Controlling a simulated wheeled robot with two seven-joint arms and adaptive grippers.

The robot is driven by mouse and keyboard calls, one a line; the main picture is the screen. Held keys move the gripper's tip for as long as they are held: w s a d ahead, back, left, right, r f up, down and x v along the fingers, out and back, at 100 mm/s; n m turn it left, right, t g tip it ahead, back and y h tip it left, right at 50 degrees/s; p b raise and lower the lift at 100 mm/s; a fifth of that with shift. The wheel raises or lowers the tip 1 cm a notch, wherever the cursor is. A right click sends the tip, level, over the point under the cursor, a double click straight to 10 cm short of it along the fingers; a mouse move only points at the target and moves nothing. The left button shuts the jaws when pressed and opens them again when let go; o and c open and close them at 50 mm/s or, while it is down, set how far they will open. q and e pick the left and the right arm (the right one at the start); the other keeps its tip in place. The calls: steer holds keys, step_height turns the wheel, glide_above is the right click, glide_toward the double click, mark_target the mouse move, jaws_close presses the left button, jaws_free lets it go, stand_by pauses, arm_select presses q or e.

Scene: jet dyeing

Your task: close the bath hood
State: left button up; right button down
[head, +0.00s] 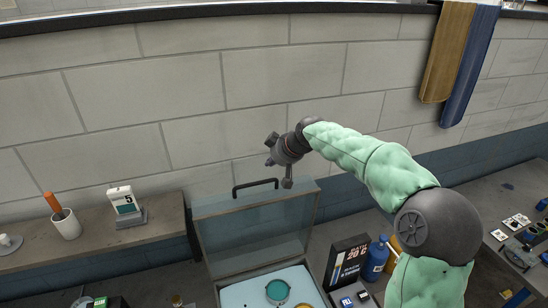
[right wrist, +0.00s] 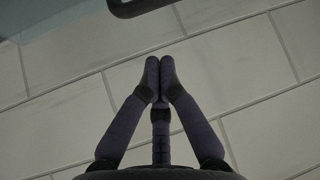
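The bath hood (head: 255,228) is a clear, grey-framed lid standing raised at the back of the bath (head: 236,294), in the lower middle of the head view. Its black bar handle (head: 255,184) is on the upper edge; it also shows at the top of the right wrist view (right wrist: 138,6). My right gripper (head: 269,160) is above and slightly right of the handle, in front of the wall, apart from it. Its fingertips (right wrist: 160,65) are together with nothing between them. My left gripper is not in view.
A blue bottle (head: 376,258) and a dark display box (head: 346,262) stand right of the bath, below my right arm. A shelf at left holds a white cup (head: 66,225) and a small calendar (head: 125,203). The tiled wall (head: 180,90) is close behind the hood.

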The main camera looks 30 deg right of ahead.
mark_target(272, 188)
steer(key=f, duration=0.1)
steer(key=w+f+p, duration=0.1)
steer(key=f, duration=0.1)
steer(key=w+f+p, duration=0.1)
steer(key=shift+w+f, duration=0.1)
steer(key=shift+f, duration=0.2)
steer(key=shift+s+p, duration=0.3)
steer(key=shift+s, duration=0.65)
steer(key=shift+f, duration=0.1)
